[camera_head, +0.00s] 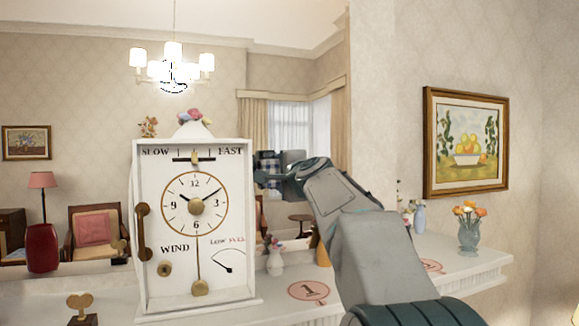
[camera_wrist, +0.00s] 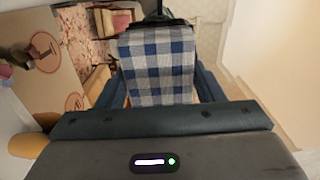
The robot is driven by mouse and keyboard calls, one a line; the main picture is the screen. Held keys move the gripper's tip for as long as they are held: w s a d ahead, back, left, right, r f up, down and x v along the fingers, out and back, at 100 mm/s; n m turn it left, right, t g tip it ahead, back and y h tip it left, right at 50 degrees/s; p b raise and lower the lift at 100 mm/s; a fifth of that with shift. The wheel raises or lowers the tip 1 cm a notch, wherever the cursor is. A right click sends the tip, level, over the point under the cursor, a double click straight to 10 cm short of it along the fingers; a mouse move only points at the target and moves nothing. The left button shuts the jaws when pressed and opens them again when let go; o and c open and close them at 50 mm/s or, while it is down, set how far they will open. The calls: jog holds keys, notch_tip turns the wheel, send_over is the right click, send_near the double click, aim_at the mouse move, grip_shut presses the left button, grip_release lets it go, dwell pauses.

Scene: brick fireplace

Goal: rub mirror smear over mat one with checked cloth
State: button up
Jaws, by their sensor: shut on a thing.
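The blue and white checked cloth (camera_wrist: 155,65) fills the middle of the wrist view, held flat in my gripper (camera_wrist: 155,100). In the head view my gripper (camera_head: 268,178) reaches toward the mirror (camera_head: 345,110), right of the clock. Mat one (camera_head: 309,291), a round pinkish mat marked 1, lies on the mantel below my gripper. I make out no smear above it; my gripper covers part of the glass. A dark scribbled mark (camera_head: 173,76) shows over the reflected chandelier.
A tall white clock (camera_head: 195,225) stands close left of my gripper. A small white vase (camera_head: 275,262) stands behind mat one. Another round mat (camera_head: 431,266) and a blue flower vase (camera_head: 468,236) are to the right on the mantel (camera_head: 490,262).

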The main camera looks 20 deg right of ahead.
jog(key=d+b, duration=0.2)
jog(key=d, duration=1)
jog(key=shift+r, duration=0.2)
dwell(0.7)
jog(key=shift+a, duration=0.15)
jog(key=a, duration=1.1)
jog(key=shift+a+p, duration=0.35)
jog(key=shift+a, duration=0.05)
jog(key=shift+s, duration=0.1)
dwell(0.4)
jog(key=shift+s+b, duration=0.95)
jog(key=shift+s, duration=1.95)
